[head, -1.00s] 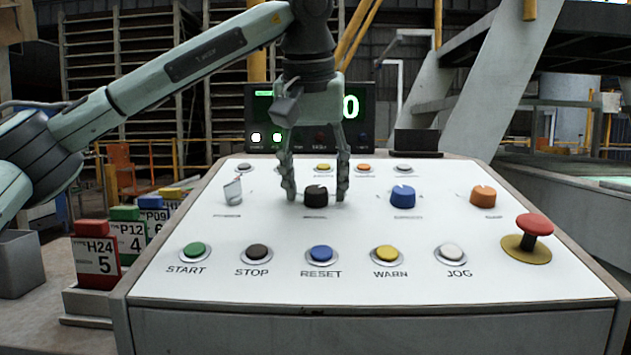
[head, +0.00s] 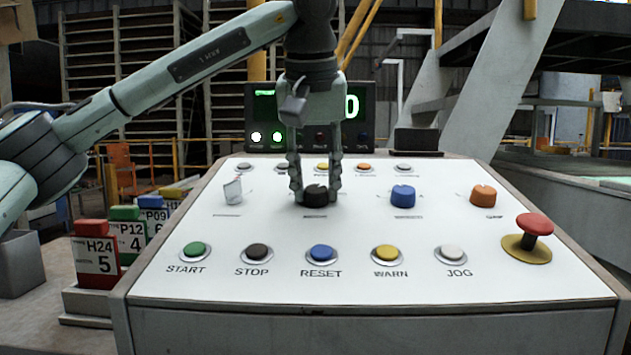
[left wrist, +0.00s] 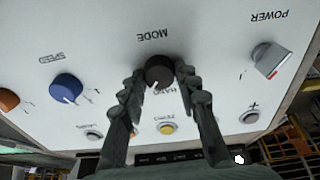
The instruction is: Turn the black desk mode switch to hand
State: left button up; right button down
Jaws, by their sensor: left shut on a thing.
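The black mode switch (head: 316,195) is a round knob on the white sloped desk panel (head: 350,228). It also shows in the left wrist view (left wrist: 159,71), upside down, with the label MODE beside it and a white pointer mark on the knob. My left gripper (head: 315,197) comes down from above and is shut on the knob, one finger on each side. In the left wrist view its fingers (left wrist: 159,78) close around the knob. My right gripper is not in view.
A silver power switch (head: 232,191) is left of the knob; a blue knob (head: 403,196) and an orange knob (head: 483,195) are right. Several labelled buttons line the front. A red mushroom button (head: 534,225) stands at the right. A display (head: 262,108) stands behind.

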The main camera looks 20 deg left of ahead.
pick_arm(q)
jog(key=n, duration=0.8)
jog(key=shift+n+y, duration=0.3)
jog(key=shift+y, duration=0.1)
dwell(0.4)
jog(key=o, duration=1.2)
jog(key=shift+c, duration=0.2)
jog(key=v, duration=1.2)
jog(key=shift+w, duration=0.2)
